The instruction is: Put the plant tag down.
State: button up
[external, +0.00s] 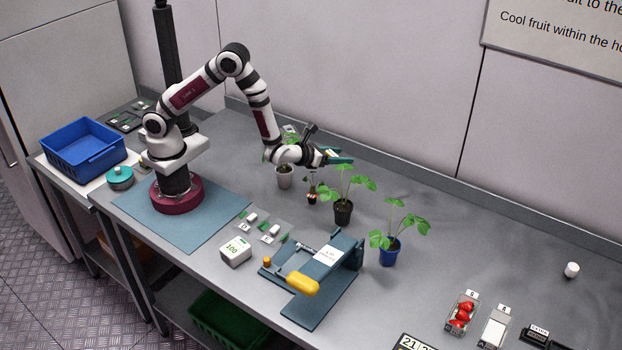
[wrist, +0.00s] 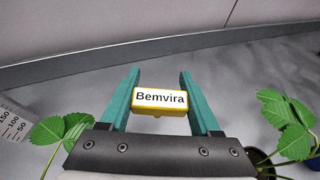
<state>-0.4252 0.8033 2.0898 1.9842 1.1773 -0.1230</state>
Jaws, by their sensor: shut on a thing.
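The plant tag (wrist: 160,98) is a small yellow piece with a white face that reads "Bemvira". It shows in the wrist view between the two green fingers of my gripper (wrist: 160,100). My gripper is shut on it and holds it level, with the grey counter behind and below. In the external view my gripper (external: 338,158) is above the counter, among the potted plants near the back wall. The tag cannot be made out clearly there.
Plants stand close by in a black pot (external: 343,213), a blue pot (external: 389,256) and a grey pot (external: 284,181). A blue-grey clamp device (external: 318,308) with a yellow handle (external: 303,284) sits nearer the front. The counter right of the blue pot is largely clear.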

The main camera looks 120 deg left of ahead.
jog(key=w+d+m+t+h, duration=0.2)
jog(key=w+m+t+h, duration=0.15)
jog(key=w, duration=1.45)
send_over(402, 192)
jog(key=shift+m+t, duration=0.25)
jog(key=shift+m, duration=0.2)
jog(key=f, duration=0.6)
jog(key=shift+d, duration=0.25)
notch_tip(402, 192, down, 4)
jog(key=shift+a+f, duration=0.1)
jog(key=shift+a, duration=0.05)
jog(key=shift+f, duration=0.1)
jog(key=o, duration=1.3)
jog(key=shift+y, duration=0.25)
